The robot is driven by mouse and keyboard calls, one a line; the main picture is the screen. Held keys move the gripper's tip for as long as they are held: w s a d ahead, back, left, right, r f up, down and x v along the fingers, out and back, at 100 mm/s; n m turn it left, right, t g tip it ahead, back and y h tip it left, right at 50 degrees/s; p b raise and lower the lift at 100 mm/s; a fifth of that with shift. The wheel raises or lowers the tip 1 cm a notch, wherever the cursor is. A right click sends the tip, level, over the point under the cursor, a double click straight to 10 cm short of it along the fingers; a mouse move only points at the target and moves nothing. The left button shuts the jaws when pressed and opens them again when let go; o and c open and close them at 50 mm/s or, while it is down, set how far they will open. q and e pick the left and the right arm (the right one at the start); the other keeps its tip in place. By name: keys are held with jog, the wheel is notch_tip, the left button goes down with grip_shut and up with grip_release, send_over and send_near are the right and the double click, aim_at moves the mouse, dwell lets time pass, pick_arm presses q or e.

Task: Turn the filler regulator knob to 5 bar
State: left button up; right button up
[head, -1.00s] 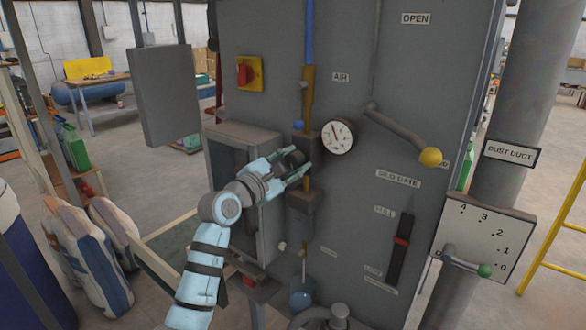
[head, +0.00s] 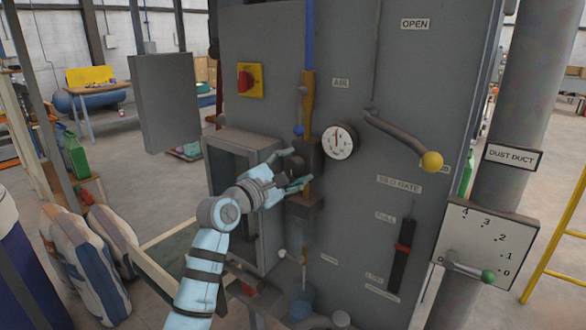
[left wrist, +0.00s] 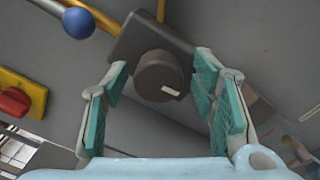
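The regulator knob (left wrist: 160,76) is a dark round cap with a small pale mark, on a dark block below the blue ball handle in the left wrist view. In the head view the regulator's dark body (head: 314,154) is partly hidden by my gripper. My left gripper (head: 294,169) is open, its teal-padded fingers on either side of the knob. The left wrist view shows gaps between pads and knob; contact is not visible. The round white pressure gauge (head: 338,142) is right of the regulator. Its red needle points roughly upward; its numbers are too small to read.
A lever with a yellow ball (head: 431,161) juts out right of the gauge. A red switch on a yellow plate (head: 250,80) is upper left. A green-knobbed lever (head: 487,277) is at lower right.

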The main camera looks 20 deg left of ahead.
pick_arm(q)
jog(key=v, duration=1.2)
